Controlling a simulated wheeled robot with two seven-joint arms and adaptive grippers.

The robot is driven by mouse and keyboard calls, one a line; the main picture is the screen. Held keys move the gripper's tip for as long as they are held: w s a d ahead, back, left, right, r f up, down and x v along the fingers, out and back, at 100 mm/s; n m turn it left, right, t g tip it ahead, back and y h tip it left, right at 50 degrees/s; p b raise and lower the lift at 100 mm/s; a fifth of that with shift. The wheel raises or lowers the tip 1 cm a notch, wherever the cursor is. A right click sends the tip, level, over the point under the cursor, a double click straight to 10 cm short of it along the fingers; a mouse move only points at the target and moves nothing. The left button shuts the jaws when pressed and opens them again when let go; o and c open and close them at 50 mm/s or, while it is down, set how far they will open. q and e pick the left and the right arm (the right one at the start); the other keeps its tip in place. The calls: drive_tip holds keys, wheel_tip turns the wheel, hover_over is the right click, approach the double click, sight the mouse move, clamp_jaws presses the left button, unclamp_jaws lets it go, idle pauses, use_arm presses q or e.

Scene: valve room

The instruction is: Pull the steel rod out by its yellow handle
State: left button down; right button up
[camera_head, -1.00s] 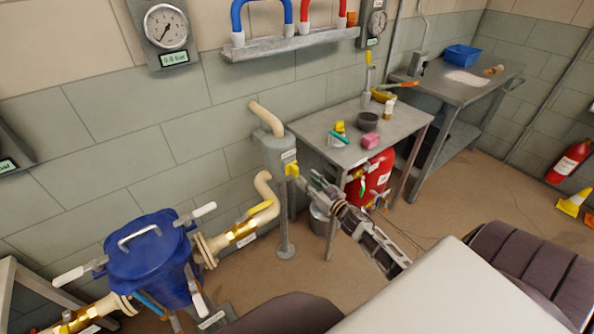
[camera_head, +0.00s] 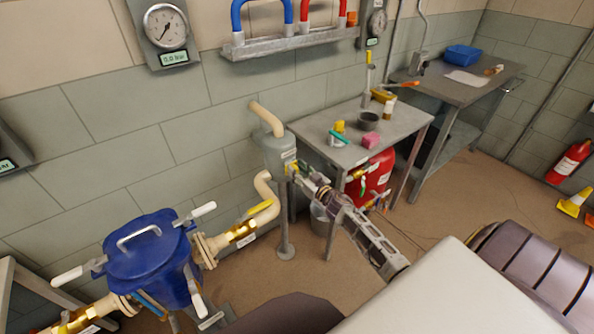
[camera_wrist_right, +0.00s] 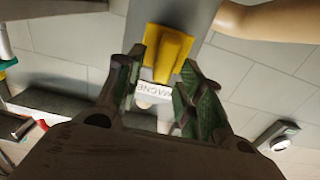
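The yellow handle (camera_head: 290,167) sits on the front of a grey housing (camera_head: 277,152) on a stand by the wall. In the right wrist view the handle (camera_wrist_right: 168,50) lies just ahead of and between my fingertips, above a white label reading "MAGNE". The steel rod is not visible. My right gripper (camera_head: 297,171) is right at the handle and partly covers it in the head view. Its fingers (camera_wrist_right: 162,68) are apart, with nothing clearly clamped between them. My left gripper is not in view.
A metal table (camera_head: 395,133) with small items stands just right of the housing, close to my right arm. A beige pipe (camera_head: 268,207) curves below the housing. A blue-lidded vessel (camera_head: 150,255) stands at lower left. Open floor lies right of my arm.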

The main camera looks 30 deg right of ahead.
drive_tip(key=shift+w, duration=0.3)
drive_tip(key=shift+c, duration=0.3)
clamp_jaws()
